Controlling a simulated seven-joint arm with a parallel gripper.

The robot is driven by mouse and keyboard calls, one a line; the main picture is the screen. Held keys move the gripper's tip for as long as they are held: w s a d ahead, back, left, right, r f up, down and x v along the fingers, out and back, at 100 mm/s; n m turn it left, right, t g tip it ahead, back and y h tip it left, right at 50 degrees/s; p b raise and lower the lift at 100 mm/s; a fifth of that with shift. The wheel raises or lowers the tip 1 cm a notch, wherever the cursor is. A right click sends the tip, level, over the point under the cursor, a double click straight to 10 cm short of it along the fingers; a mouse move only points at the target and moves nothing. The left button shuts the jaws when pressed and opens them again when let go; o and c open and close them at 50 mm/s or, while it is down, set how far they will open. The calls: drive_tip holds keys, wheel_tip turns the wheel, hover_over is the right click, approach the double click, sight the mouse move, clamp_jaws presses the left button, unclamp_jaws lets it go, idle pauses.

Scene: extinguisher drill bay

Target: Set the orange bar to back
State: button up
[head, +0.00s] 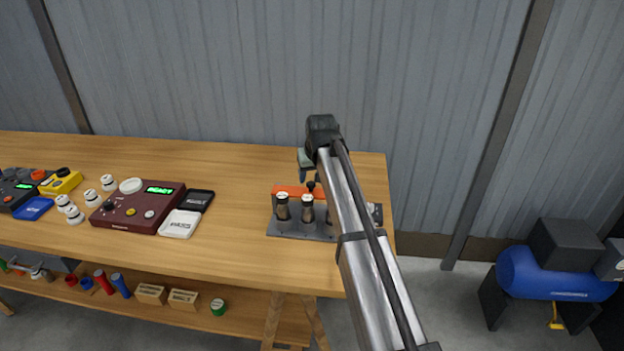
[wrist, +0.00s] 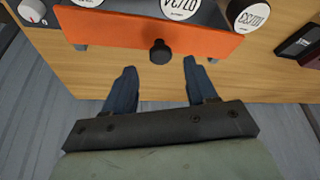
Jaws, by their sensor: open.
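The orange bar (head: 284,190) lies along the grey stand with silver cylinders on the right part of the bench, partly hidden by my arm. In the wrist view the orange bar (wrist: 120,32) spans the top, with a black knob (wrist: 160,52) at the middle of its near edge. White-labelled cylinder tops (wrist: 180,8) stand just beyond the bar. My gripper (wrist: 160,66) is open and empty, its two blue fingers either side of the knob's line, with the knob just ahead of the gap; I cannot tell whether they touch. The gripper (head: 308,166) also shows in the head view above the bar.
A dark red box (head: 138,206) with a lit green display stands left, beside a white tray (head: 180,223) and a black tray (head: 199,200). Several white-capped pieces stand further left. The bench between trays and stand is clear. A corrugated wall rises behind.

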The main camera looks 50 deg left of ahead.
drive_tip(key=v, duration=1)
drive_tip(key=shift+r, duration=0.35)
drive_tip(key=shift+d, duration=0.1)
